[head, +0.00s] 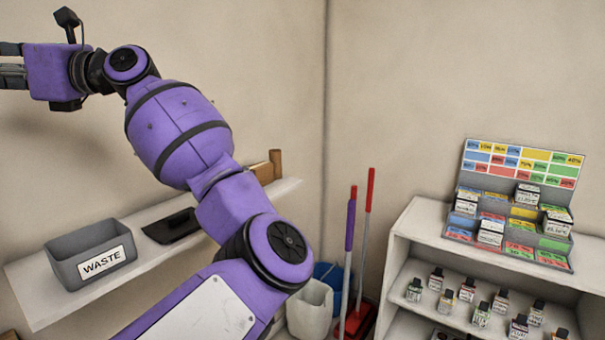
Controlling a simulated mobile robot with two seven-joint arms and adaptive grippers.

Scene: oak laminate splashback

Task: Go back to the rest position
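My purple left arm rises from the bottom left, bends at a dark elbow joint, and reaches to the upper left. My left gripper (12,66) is at the far left edge, raised in front of the beige wall above the shelf. Its grey fingers are cut off by the frame edge, so I cannot tell whether it is open or shut or holds anything. My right gripper is not in view.
A white wall shelf (40,313) bears a grey bin labelled WASTE (75,265) and a black tray (170,228). Red and purple poles (368,215), a white container (311,308) and a blue bucket (330,278) stand in the corner. A white shelf unit (425,218) holds a card rack (520,170) and small bottles.

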